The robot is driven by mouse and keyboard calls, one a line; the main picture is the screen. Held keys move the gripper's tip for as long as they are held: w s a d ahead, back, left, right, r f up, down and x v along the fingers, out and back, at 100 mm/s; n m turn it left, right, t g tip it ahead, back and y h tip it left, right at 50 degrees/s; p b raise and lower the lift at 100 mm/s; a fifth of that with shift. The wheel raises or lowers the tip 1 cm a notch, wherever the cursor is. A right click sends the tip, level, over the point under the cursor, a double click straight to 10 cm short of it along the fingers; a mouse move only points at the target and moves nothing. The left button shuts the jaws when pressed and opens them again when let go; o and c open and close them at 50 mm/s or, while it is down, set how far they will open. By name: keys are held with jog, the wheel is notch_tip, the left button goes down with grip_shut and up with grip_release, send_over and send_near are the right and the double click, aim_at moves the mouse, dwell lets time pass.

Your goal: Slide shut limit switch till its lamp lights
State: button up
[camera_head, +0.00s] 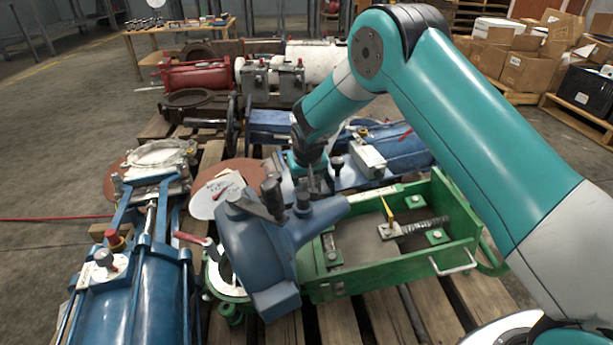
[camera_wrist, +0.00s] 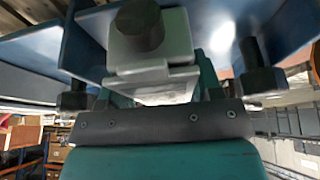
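No part is plainly marked as the limit switch, and I see no lit lamp. A light grey box (camera_head: 368,161) sits on the blue actuator at the back middle, with a black knob (camera_head: 337,164) beside it. My gripper (camera_head: 314,184) points down just left of these, close behind the blue housing; its fingertips are small and partly hidden. In the wrist view a grey block with a dark round knob (camera_wrist: 139,24) is close in front, between blue beams (camera_wrist: 45,50). I cannot tell whether my fingers touch anything or how far apart they are.
The blue housing (camera_head: 262,250) with its lever stands close in front of my gripper. A green frame (camera_head: 400,280) with a spring and yellow pointer lies to the right. A large blue cylinder (camera_head: 135,305) fills the left. Cardboard boxes (camera_head: 525,70) stand at back right.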

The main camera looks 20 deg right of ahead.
jog(key=shift+c, duration=1.4)
jog(key=shift+d+r+p, duration=0.1)
jog(key=shift+r+p, duration=0.1)
jog(key=shift+p, duration=0.3)
jog(key=shift+d+p, duration=0.3)
jog(key=shift+p, duration=0.4)
jog(key=shift+f, duration=0.15)
jog(key=o, duration=1.2)
jog(key=shift+o, duration=0.2)
